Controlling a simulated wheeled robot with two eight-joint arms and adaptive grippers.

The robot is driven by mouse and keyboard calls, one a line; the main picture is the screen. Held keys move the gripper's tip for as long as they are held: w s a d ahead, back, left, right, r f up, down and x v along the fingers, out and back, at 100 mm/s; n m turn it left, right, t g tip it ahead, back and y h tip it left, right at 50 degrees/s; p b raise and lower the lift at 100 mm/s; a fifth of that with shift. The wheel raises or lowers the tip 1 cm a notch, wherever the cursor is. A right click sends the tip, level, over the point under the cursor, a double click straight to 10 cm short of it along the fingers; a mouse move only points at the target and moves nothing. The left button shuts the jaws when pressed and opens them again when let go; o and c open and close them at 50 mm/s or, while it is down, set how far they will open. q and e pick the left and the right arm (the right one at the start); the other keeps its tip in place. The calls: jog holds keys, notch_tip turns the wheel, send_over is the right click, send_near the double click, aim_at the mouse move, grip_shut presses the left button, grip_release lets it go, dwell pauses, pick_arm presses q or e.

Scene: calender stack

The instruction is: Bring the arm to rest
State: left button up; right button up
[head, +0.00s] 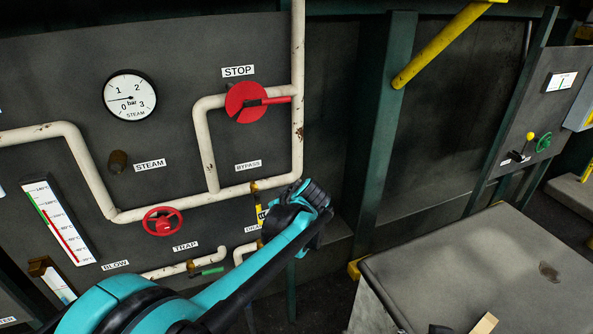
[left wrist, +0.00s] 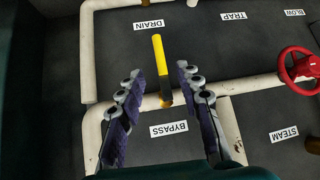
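My left arm reaches from the lower left in the head view. Its dark gripper (head: 306,194) is in front of the pipework at the right part of the dark panel (head: 205,80). In the left wrist view the two fingers of the left gripper (left wrist: 159,72) stand apart with a clear gap. A yellow lever (left wrist: 159,58) shows in line with that gap, between the DRAIN and BYPASS labels, and no finger visibly touches it. In the head view the lever (head: 261,214) is partly hidden by my gripper. My right gripper is not in view.
The panel carries a white pipe (head: 298,60), a red STOP wheel (head: 246,102), a red handwheel (head: 163,221) and a STEAM gauge (head: 130,96). A grey-topped table (head: 470,270) stands at lower right. A green post (head: 380,130) rises right of my gripper.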

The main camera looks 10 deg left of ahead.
pick_arm(q)
jog(key=s+d+f+m+h+b, duration=0.1)
jog(key=s+f+m+h, duration=0.1)
jog(key=s, duration=0.7)
jog(key=s+d+f+m+h+b, duration=0.1)
jog(key=s+f+m+h, duration=0.1)
jog(key=s, duration=0.6)
jog(key=s+d+f+m+t+h+b, duration=0.1)
jog(key=s+f+m, duration=0.3)
jog(key=s, duration=0.5)
jog(key=shift+s+f+m+h+b, duration=0.2)
jog(key=shift+s+m+h+b, duration=0.25)
jog(key=shift+h, duration=0.35)
